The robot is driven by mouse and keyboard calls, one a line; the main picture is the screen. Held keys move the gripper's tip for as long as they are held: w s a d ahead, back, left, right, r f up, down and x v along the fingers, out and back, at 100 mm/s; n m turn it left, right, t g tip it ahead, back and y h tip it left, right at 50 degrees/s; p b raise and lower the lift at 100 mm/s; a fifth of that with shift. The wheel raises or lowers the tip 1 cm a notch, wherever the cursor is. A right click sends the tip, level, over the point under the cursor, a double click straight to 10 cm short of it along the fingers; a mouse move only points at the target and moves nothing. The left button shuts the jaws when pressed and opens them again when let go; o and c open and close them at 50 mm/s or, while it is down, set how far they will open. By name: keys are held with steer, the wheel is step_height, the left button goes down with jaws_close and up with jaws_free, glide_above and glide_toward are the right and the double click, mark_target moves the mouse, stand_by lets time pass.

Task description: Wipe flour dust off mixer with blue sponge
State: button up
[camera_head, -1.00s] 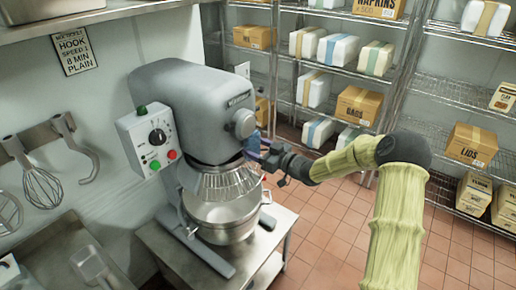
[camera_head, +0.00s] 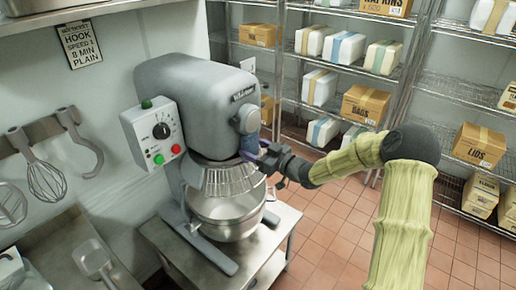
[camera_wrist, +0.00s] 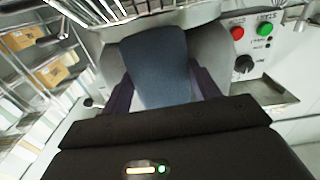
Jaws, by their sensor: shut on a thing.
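The grey mixer (camera_head: 195,95) stands on a metal table, with a control box on its left side and a wire bowl guard and steel bowl below its head. My gripper (camera_head: 268,158) is at the right front of the mixer head, just above the guard. In the wrist view my gripper (camera_wrist: 165,92) is shut on the blue sponge (camera_wrist: 157,62), which lies against or very close to the grey mixer body; contact is hard to tell. The sponge (camera_head: 249,146) shows only partly in the head view. I cannot make out flour dust on the mixer.
The steel bowl (camera_head: 226,214) sits under the guard. The mixer's metal table (camera_head: 262,256) has a bare edge. A whisk (camera_head: 45,178) and hooks hang on the left wall. Wire shelves with boxes (camera_head: 363,103) stand behind. Tiled floor (camera_head: 330,235) is open at right.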

mark_target(237, 151)
steer(key=shift+s+a, duration=0.15)
steer(key=shift+s, duration=0.05)
steer(key=shift+o, duration=0.2)
steer(key=shift+s+a+b, duration=0.45)
steer(key=shift+s+a, duration=0.15)
steer(key=shift+s, duration=0.2)
steer(key=shift+a, duration=0.1)
steer(key=shift+s+a+b, duration=0.5)
steer(key=shift+s+a, duration=0.2)
steer(key=shift+s, duration=0.1)
steer(key=shift+c, duration=0.2)
steer(key=shift+w+d+r, duration=0.25)
steer(key=shift+w+d, duration=0.1)
steer(key=shift+w, duration=0.05)
steer(key=shift+o, duration=0.2)
steer(key=shift+w+d+f+p, duration=0.2)
steer(key=shift+w+d+p, duration=0.1)
steer(key=shift+w+d, duration=0.15)
steer(key=shift+w+d+f, duration=0.1)
steer(key=shift+w+d, duration=0.65)
steer(key=shift+w, duration=0.05)
